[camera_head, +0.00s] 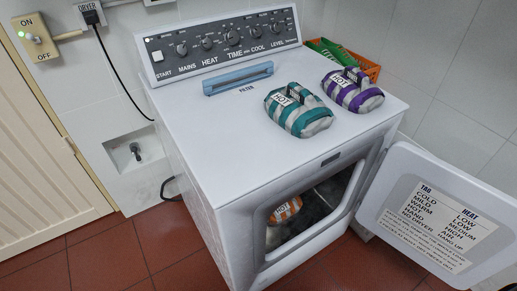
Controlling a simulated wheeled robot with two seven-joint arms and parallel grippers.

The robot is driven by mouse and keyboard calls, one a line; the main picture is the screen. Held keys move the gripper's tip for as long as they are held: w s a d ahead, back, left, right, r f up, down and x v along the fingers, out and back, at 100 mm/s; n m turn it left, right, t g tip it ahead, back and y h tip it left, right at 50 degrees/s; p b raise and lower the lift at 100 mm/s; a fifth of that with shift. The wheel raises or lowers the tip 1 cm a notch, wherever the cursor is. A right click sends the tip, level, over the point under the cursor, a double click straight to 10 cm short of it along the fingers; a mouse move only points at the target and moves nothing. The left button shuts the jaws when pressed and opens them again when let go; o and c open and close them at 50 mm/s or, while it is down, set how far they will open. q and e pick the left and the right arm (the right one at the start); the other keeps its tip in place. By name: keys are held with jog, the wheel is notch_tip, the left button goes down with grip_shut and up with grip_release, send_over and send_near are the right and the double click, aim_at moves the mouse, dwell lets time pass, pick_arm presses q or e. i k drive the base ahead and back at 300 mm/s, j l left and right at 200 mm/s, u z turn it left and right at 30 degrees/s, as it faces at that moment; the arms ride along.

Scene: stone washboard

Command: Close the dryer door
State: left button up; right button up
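The dryer (228,148) is a white front-loading machine in the middle of the head view. Its door (452,182) stands wide open, swung out to the right on the right side of the opening. The door's inner face carries a printed label with heat settings. The dark drum opening (320,207) is exposed, and an orange and white striped item (284,211) lies inside it. Neither of my grippers is in view.
A teal striped bundle (298,109) and a purple striped bundle (352,90), both labelled HOT, sit on the dryer top. Behind them is an orange crate (367,67). A wall switch (35,37) and a beige door (42,165) are left. Red floor tiles (110,256) are clear.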

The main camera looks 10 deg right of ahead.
aim_at(460, 228)
jog(key=l+z, duration=0.15)
jog(key=z, duration=0.25)
jog(key=l+z, duration=0.2)
jog(key=z, duration=0.15)
